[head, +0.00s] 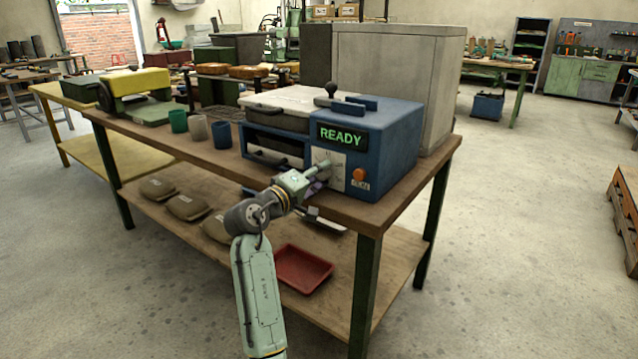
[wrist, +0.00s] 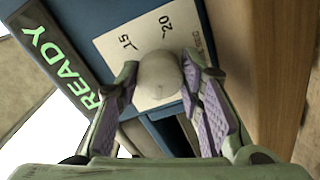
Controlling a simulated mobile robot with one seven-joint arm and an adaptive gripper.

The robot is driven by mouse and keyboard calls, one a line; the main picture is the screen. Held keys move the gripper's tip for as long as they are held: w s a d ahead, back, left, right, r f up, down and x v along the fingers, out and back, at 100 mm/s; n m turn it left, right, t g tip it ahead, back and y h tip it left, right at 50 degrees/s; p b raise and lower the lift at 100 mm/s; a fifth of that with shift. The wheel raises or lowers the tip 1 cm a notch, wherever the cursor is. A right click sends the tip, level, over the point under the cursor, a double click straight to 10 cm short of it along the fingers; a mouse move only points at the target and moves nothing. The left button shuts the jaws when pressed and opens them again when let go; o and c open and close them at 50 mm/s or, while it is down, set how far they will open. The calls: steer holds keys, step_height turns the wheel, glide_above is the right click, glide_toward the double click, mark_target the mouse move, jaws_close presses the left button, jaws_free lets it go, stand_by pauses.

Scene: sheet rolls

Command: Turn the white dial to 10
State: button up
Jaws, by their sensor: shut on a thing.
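The white dial (wrist: 158,76) is on a pale scale plate (wrist: 112,40) on the front of the blue machine (head: 384,142). The marks 15 and 20 show on the plate in the wrist view; the rest of the scale and any pointer on the dial are hidden or too small to tell. My gripper (wrist: 160,85) is shut on the dial, with one purple-padded finger on each side. In the head view my gripper (head: 322,172) reaches the machine's front from the lower left and covers part of the plate.
A green READY display (head: 341,135) sits above the dial. An orange button (head: 358,174) is to its right on the machine. The wooden bench (head: 400,200) carries three cups (head: 198,128) at left. A red tray (head: 302,268) lies on the lower shelf.

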steer(key=m+b, duration=0.1)
steer(key=m, duration=0.1)
steer(key=m+b, duration=0.3)
steer(key=m, duration=0.1)
steer(key=shift+f+m, duration=0.25)
steer(key=shift+m, duration=0.05)
steer(key=m+b, duration=0.4)
steer(key=m, duration=0.1)
steer(key=shift+r+m, duration=0.15)
steer(key=shift+m, duration=0.25)
steer(key=o, duration=1.2)
steer(key=shift+c, duration=0.2)
steer(key=v, duration=1.2)
